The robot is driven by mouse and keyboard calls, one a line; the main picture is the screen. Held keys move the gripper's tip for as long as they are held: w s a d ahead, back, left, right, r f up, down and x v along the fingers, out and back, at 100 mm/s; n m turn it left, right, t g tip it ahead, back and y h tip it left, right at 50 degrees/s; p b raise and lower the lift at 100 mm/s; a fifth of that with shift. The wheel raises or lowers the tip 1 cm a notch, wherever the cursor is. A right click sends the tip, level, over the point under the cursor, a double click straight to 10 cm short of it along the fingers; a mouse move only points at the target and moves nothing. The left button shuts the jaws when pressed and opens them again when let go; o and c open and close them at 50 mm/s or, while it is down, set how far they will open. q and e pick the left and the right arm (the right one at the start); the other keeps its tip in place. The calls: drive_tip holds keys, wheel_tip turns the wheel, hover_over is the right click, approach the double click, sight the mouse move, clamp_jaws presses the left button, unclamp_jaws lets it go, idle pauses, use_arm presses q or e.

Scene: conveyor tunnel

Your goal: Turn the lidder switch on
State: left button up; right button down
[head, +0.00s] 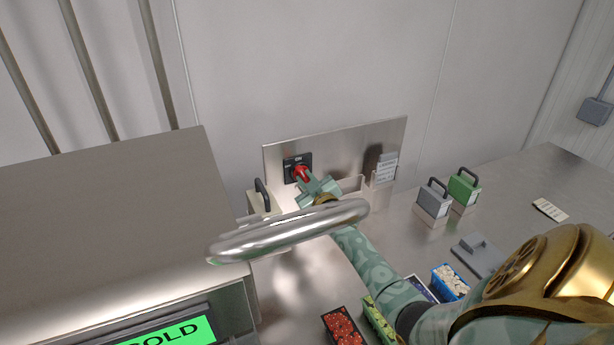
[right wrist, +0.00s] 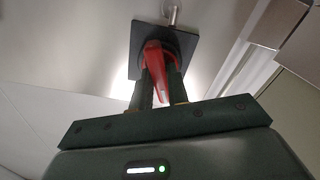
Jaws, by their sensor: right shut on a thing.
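In the right wrist view the red handle (right wrist: 155,70) lies between the two dark fingers (right wrist: 159,85), in front of the black plate (right wrist: 178,42). The handle looks slightly tilted there. My left gripper is not in view.
A large metal machine (head: 100,220) with a green "COLD" display (head: 170,331) fills the left. A shiny curved bar (head: 285,230) crosses below my right gripper. Grey (head: 433,198) and green (head: 463,187) handled blocks stand right of the panel. Filled food containers (head: 343,327) sit in front.

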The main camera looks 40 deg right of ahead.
drive_tip(key=m+p, duration=0.2)
drive_tip(key=m, duration=0.3)
drive_tip(key=shift+p, duration=0.35)
idle(0.4)
drive_tip(key=c, duration=1.4)
unclamp_jaws()
drive_tip(key=shift+o, duration=0.2)
drive_tip(key=p+v, duration=0.2)
drive_tip(key=v, duration=1.4)
drive_tip(key=shift+s, duration=0.25)
